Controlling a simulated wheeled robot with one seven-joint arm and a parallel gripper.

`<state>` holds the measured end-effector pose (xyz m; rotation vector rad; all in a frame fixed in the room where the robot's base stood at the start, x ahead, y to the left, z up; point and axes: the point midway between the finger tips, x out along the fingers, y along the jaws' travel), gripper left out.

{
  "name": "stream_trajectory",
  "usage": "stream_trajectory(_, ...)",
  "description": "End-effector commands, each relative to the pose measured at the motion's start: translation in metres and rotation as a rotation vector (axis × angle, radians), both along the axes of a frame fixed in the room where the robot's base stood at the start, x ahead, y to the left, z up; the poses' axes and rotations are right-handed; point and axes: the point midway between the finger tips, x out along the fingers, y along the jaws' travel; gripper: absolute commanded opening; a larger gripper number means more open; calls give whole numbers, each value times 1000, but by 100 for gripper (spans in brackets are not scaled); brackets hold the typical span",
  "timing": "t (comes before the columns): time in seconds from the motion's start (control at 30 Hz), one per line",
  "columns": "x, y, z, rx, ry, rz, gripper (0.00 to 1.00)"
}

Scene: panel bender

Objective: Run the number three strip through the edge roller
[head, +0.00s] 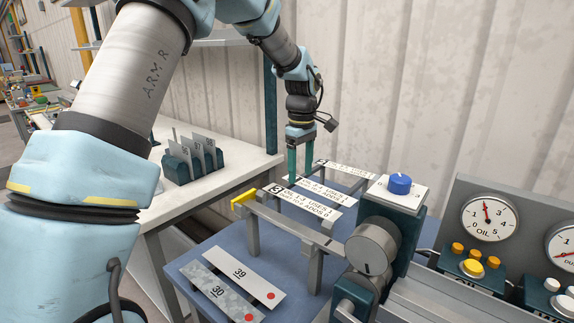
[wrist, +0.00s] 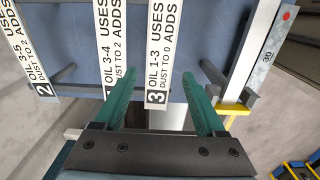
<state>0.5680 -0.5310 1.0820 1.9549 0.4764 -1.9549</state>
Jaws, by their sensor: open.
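The number three strip (head: 308,196) is white with black print and lies across low grey rails. In the wrist view the strip (wrist: 158,50), its 3 at the near end, shows between my fingers. My gripper (head: 300,176) is open and points down at the strips' far side; in the wrist view its green fingers (wrist: 167,66) stand apart with nothing clamped. I cannot tell whether the fingertips are level with the strip. A second strip (wrist: 112,40) is partly behind the left finger, and the number two strip (wrist: 22,50) is further left. The roller unit (head: 372,248) has a grey round drum.
Strips 39 (head: 240,271) and 30 (head: 219,291) lie on the blue table (head: 195,262). A blue knob (head: 400,184) tops the roller unit. The oil gauge (head: 489,217) and buttons stand right. A card rack (head: 190,158) sits on the white bench (head: 158,210). A yellow-ended rail (head: 243,198) stands close.

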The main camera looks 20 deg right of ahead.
Motion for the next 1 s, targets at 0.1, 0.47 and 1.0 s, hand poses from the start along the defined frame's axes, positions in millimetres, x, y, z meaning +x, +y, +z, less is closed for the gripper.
stream_trajectory(0.1, 0, 1, -15, 0, 1, 0, 72)
stream_trajectory(0.47, 0, 2, -77, 0, 2, 0, 72)
stream_trajectory(1.0, 0, 1, -106, 0, 0, -1, 72)
